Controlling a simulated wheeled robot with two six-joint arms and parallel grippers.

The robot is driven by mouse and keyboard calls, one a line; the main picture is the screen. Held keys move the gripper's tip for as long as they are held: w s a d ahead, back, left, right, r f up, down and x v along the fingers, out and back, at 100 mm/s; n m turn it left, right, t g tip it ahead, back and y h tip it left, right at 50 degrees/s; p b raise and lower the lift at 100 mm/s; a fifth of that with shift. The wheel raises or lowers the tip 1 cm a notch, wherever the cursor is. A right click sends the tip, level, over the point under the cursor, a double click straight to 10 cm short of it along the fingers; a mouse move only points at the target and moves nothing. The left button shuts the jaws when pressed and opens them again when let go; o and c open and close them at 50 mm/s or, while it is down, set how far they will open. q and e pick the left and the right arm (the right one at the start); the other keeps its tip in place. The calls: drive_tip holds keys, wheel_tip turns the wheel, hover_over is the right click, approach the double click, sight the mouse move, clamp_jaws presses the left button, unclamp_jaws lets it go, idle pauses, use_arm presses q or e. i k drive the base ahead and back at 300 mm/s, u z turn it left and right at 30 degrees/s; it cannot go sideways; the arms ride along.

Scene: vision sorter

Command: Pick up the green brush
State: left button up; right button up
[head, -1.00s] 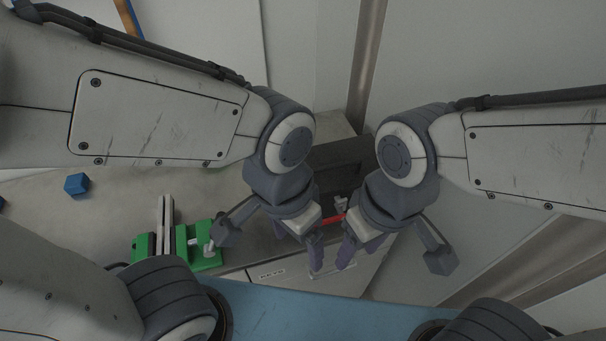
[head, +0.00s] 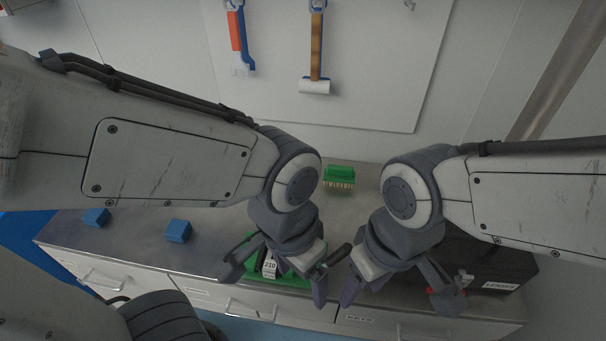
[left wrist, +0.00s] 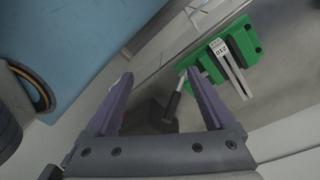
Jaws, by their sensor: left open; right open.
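The green brush (head: 339,174) lies at the back of the grey worktop near the wall, its pale bristles facing me. In the head view it shows between my two arms, beyond both grippers. My left gripper (head: 274,284) is open and empty, over the front of the worktop near a green fixture. Its open fingers also show in the left wrist view (left wrist: 158,76), with nothing held between them. My right gripper (head: 398,296) is open at the right, near the worktop's front edge. The brush is not seen in the left wrist view.
A green fixture (left wrist: 244,51) with a label reading 210 is beside my left gripper. A dark handle (head: 339,255) lies between the grippers. Two blue blocks (head: 177,231) sit at left. A black box (head: 505,258) is behind my right arm. Tools hang on a wall board (head: 385,60).

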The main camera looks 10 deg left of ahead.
sight(335, 174)
drive_tip(key=u, duration=0.05)
drive_tip(key=k, duration=1.05)
drive_tip(key=u, duration=0.75)
drive_tip(key=i, duration=1.35)
drive_tip(key=z, duration=0.8)
